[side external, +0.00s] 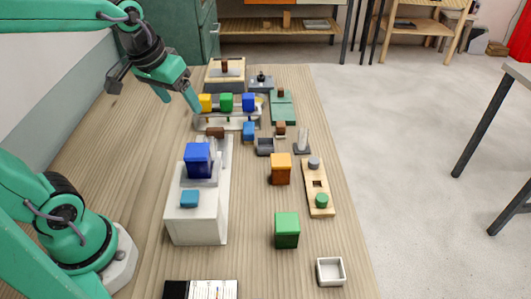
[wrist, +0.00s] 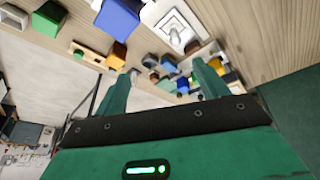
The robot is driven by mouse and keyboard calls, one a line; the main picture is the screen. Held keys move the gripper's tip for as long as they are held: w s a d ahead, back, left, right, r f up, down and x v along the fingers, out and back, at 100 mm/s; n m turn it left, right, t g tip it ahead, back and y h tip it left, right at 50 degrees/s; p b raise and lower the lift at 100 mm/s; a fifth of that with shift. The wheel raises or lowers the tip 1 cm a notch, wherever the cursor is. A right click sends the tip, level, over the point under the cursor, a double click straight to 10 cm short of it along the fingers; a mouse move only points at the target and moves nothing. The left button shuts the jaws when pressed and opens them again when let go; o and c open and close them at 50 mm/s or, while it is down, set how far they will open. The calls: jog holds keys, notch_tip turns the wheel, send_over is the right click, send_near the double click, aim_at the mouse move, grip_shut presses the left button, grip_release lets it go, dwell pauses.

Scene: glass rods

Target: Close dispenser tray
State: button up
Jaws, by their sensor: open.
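A pale box-shaped unit (side external: 197,222) stands in the near middle of the table, with a dark blue block (side external: 198,160) and a small light blue piece (side external: 190,198) on top. It looks like the dispenser. A pale strip (side external: 226,155) runs along its right side; I cannot tell whether this is the tray or how far out it is. My gripper (side external: 180,98) is open and empty, raised above the table behind and left of the unit. In the wrist view its two fingers (wrist: 163,88) are spread apart. A blue block (wrist: 120,18) shows at the top there.
A rack with yellow, green and blue blocks (side external: 226,102) stands just right of my gripper. An orange block (side external: 280,169), a green block (side external: 287,230), a wooden peg board (side external: 318,188) and a small white tray (side external: 331,271) lie to the right. The table's left strip is clear.

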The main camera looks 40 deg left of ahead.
jog(key=w+a+f+n+g, duration=0.25)
jog(key=w+a+f, duration=0.25)
jog(key=w, duration=0.4)
jog(key=n+g, duration=0.1)
jog(key=n, duration=0.3)
send_over(215, 129)
notch_tip(215, 129, down, 10)
jog(key=shift+s+f, duration=0.1)
jog(key=shift+a+f+g, duration=0.2)
jog(key=shift+f+g, duration=0.05)
jog(key=shift+f, duration=0.05)
jog(key=shift+f, duration=0.1)
jog(key=shift+f, duration=3.8)
jog(key=shift+c, duration=0.4)
